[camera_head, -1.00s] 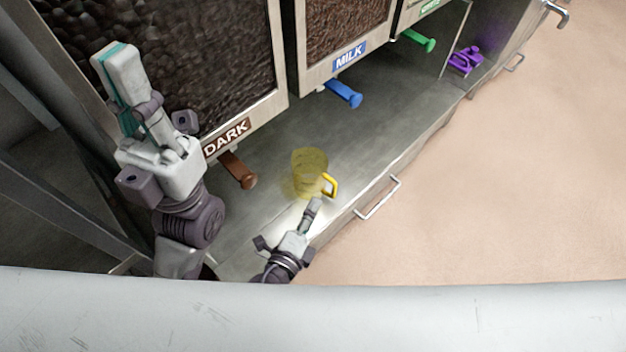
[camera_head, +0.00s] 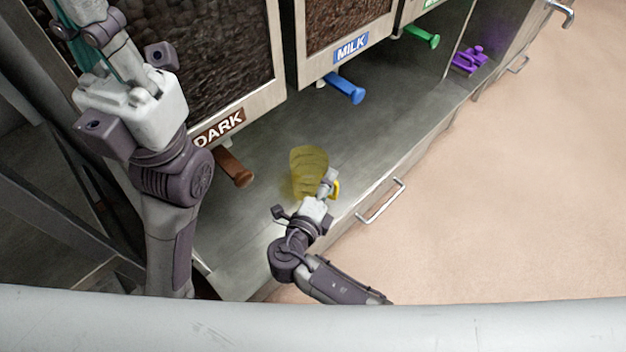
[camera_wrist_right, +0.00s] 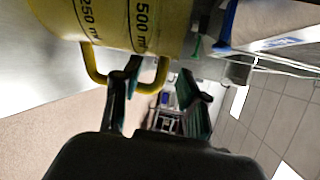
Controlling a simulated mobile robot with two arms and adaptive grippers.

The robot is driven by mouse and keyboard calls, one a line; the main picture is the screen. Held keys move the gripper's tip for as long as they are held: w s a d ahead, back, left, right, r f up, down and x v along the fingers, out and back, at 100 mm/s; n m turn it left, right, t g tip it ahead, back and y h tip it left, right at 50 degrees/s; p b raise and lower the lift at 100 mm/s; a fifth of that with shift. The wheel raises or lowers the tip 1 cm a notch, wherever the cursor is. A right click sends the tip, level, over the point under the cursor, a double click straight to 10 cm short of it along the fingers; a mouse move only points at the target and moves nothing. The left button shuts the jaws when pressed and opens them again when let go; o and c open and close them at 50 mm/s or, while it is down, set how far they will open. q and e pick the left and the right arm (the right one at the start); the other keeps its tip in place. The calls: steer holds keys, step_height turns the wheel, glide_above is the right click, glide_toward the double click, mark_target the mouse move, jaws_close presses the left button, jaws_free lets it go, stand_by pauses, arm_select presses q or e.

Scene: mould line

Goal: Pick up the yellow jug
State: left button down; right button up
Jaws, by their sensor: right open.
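The yellow jug (camera_head: 308,168) is see-through and stands upright on the metal shelf under the dispensers. Its yellow handle faces right and is partly hidden by my right gripper (camera_head: 328,180). In the right wrist view the jug (camera_wrist_right: 115,22) fills the upper left, with "250 ml" and "500 ml" marks. There my right gripper (camera_wrist_right: 162,75) is open, with one finger overlapping the handle loop and the other to the right of it, so the handle's right side shows between them. My left gripper (camera_head: 85,15) is at the top left, partly cut off, its jaws unclear.
The DARK dispenser has a brown lever (camera_head: 234,168), MILK a blue lever (camera_head: 345,90), and another a green lever (camera_head: 422,38). A purple object (camera_head: 468,58) lies farther right. A metal handle (camera_head: 382,202) sticks out from the shelf front.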

jaws_close()
steer(key=shift+r, duration=0.15)
stand_by(0.4)
